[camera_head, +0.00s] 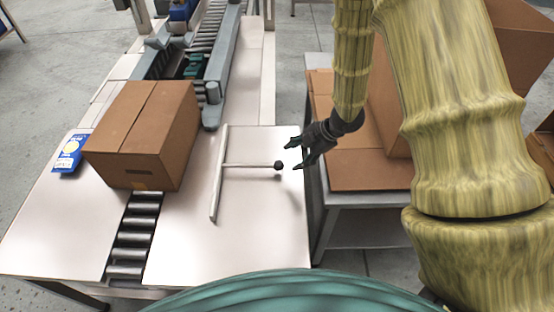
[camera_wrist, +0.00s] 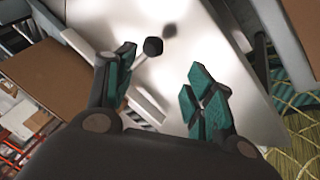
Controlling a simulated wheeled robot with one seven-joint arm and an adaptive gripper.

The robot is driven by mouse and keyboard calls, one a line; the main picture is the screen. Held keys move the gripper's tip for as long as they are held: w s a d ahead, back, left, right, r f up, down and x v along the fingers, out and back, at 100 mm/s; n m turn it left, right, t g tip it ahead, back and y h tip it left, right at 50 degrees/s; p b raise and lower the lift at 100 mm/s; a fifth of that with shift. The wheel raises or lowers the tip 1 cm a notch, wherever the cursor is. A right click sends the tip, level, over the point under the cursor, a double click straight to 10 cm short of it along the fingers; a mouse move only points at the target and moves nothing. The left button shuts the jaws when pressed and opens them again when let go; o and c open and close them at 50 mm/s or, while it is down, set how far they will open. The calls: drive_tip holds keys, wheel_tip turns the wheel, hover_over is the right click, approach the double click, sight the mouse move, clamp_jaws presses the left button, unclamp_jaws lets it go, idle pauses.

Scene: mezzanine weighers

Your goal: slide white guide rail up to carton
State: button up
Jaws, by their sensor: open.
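The white guide rail (camera_head: 219,172) stands on the pale table top to the right of the carton, with a gap between them. A thin rod runs from the rail to a dark round knob (camera_head: 278,165) on its right end. The brown carton (camera_head: 146,132) sits closed across the roller strip. My gripper (camera_head: 291,156) is open and empty, just right of the knob. In the wrist view the knob (camera_wrist: 153,46) shows ahead of my open fingers (camera_wrist: 160,82), nearer the left finger, and part of the rail (camera_wrist: 142,106) shows behind that finger.
Brown cardboard boxes (camera_head: 370,165) stand on a side table at right. The table front is clear.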

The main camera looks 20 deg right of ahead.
sight(281, 163)
drive_tip(key=shift+n, duration=0.5)
drive_tip(key=x, duration=0.5)
drive_tip(key=w+x, duration=0.1)
drive_tip(key=x, duration=0.4)
drive_tip(key=shift+w, duration=0.25)
clamp_jaws()
